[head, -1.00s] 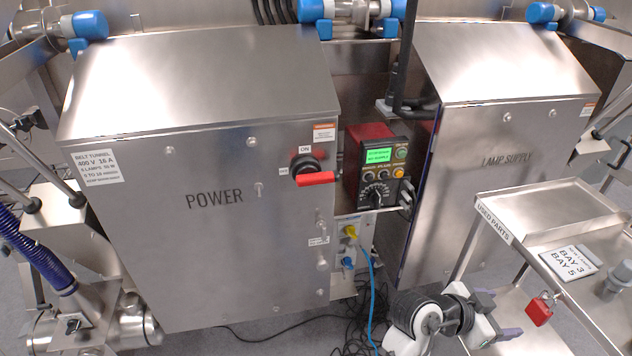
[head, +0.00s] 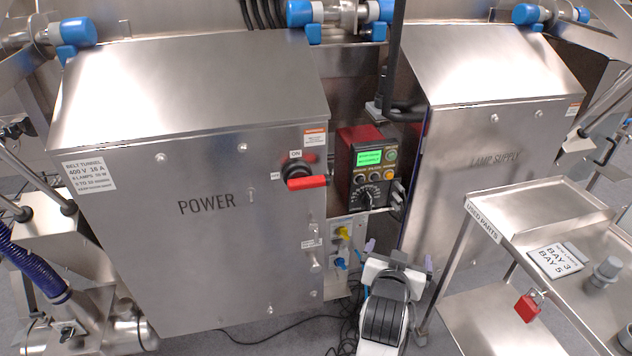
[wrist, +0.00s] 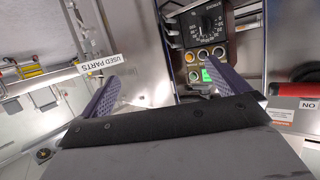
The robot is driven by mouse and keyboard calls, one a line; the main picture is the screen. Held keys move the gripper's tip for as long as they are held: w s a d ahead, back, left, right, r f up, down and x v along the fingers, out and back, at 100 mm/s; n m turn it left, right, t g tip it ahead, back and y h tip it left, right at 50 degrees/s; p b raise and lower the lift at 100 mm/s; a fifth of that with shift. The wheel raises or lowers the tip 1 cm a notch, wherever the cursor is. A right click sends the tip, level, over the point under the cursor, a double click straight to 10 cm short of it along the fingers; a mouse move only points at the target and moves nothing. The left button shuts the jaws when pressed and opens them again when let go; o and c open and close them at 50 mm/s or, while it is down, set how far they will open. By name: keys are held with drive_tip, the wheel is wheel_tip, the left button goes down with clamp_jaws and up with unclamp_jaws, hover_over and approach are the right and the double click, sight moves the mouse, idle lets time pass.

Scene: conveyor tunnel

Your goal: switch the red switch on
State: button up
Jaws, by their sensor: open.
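The red switch (head: 307,183) is a red handle on a dark round base, on the front of the POWER cabinet (head: 130,245). The handle lies about level and points right. An ON label (head: 296,154) sits above the base, and a small unreadable label sits to its left. My gripper (head: 399,256) is open and empty, below and right of the switch and apart from it. In the wrist view, which is upside down, my gripper (wrist: 165,88) shows two spread purple fingers. Part of the red handle (wrist: 295,89) shows at the right edge.
A red control box (head: 368,170) with a green screen and knob stands right of the switch, above my gripper. The LAMP SUPPLY cabinet (head: 480,200) is farther right. A steel cart (head: 500,215) with a red padlock (head: 528,307) stands at the right. Cables lie on the floor below.

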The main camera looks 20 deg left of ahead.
drive_tip(key=s+a+r+n+y, duration=0.35)
drive_tip(key=a+r+y, duration=0.2)
drive_tip(key=a, duration=0.35)
drive_tip(key=n+y+b, duration=0.2)
drive_tip(key=n+y, duration=0.2)
drive_tip(key=y, duration=0.1)
approach(310, 184)
drive_tip(key=p+x, duration=0.2)
drive_tip(key=x, duration=0.6)
drive_tip(key=shift+w+a+r, duration=0.1)
drive_tip(key=shift+w+a, duration=0.05)
drive_tip(key=shift+w, duration=0.15)
drive_tip(key=shift+w+a, duration=0.3)
drive_tip(key=shift+w, duration=0.1)
drive_tip(key=c, duration=1.1)
